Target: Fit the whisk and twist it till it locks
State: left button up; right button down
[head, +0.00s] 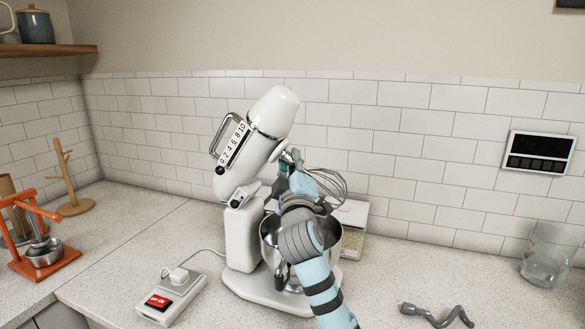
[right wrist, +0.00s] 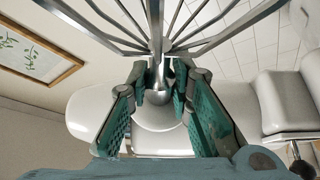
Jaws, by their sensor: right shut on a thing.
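The white stand mixer (head: 262,120) stands on the counter with its head tilted up. Its steel bowl (head: 333,242) sits on the base. The whisk (head: 332,183) shows just right of the mixer head, its wires pointing right. My right gripper (head: 291,163) is shut on the whisk's shank, close under the raised head. In the right wrist view the whisk (right wrist: 157,40) has its wires fanning towards the top, and its shank runs between the green pads of the gripper (right wrist: 160,92). I cannot tell whether the shank touches the mixer's socket. My left gripper is out of view.
A dough hook (head: 437,316) lies on the counter at front right. A power strip with a red switch (head: 172,298) lies front left. A glass jar (head: 547,258) stands right, and an orange press (head: 45,262) left. The counter right of the bowl is mostly clear.

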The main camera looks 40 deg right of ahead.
jog(key=shift+r, duration=0.3)
jog(key=c, duration=1.4)
grip_release()
jog(key=shift+s+d, duration=0.1)
jog(key=shift+s, duration=0.05)
jog(key=shift+c, duration=0.2)
jog(key=shift+o, duration=0.4)
jog(key=shift+f, duration=0.15)
jog(key=shift+w, duration=0.2)
jog(key=shift+o, duration=0.4)
jog(key=shift+f, duration=0.1)
jog(key=o, duration=0.5)
jog(key=shift+c, duration=0.2)
